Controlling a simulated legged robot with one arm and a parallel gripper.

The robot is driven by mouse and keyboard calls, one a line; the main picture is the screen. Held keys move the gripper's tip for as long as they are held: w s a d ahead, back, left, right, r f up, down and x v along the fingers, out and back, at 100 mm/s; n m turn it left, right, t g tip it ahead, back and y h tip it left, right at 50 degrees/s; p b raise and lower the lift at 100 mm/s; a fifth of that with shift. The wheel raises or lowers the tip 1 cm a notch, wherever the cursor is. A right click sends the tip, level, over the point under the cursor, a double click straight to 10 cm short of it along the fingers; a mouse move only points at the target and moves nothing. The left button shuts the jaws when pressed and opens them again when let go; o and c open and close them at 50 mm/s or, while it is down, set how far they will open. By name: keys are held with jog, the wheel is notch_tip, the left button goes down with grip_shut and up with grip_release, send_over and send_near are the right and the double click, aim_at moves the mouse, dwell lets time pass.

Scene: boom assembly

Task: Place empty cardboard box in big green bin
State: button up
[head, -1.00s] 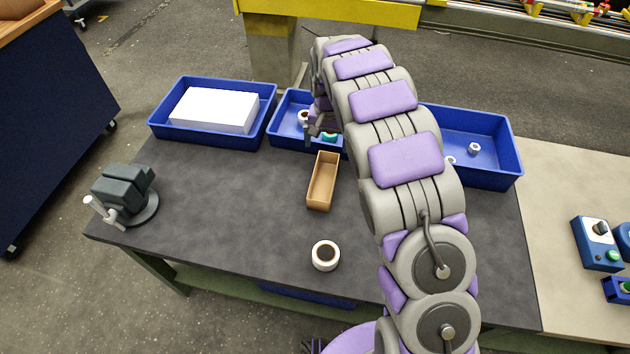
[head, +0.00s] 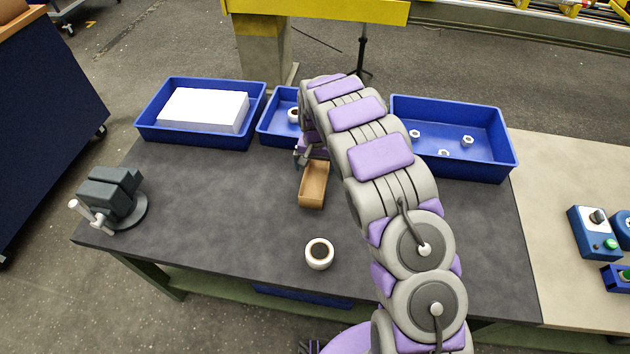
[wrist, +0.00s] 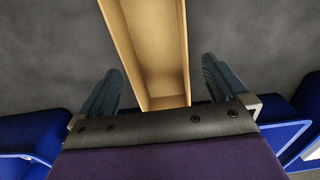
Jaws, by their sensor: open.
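The empty cardboard box (head: 313,186) is a small, open-topped brown tray on the dark tabletop (head: 220,215). In the wrist view, the box (wrist: 148,45) extends away between my two finger pads. My gripper (wrist: 162,88) is open, with one finger on each side of the box's near end and gaps to both sides. In the head view, my gripper (head: 301,157) is at the far end of the box, partly hidden by my arm. I cannot tell its exact height above the box. No big green bin shows in these frames.
A blue tray (head: 150,122) with a white block stands back left. A middle blue tray (head: 268,130) is partly behind my arm. A right blue tray (head: 480,115) holds small round parts. A white cup (head: 319,254) and a dark vise (head: 112,196) stand on the table.

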aim_at(315, 182)
jog(key=f, duration=0.1)
jog(key=f+b, duration=0.1)
jog(key=f, duration=0.3)
jog(key=shift+s+b, duration=0.3)
jog(key=c, duration=1)
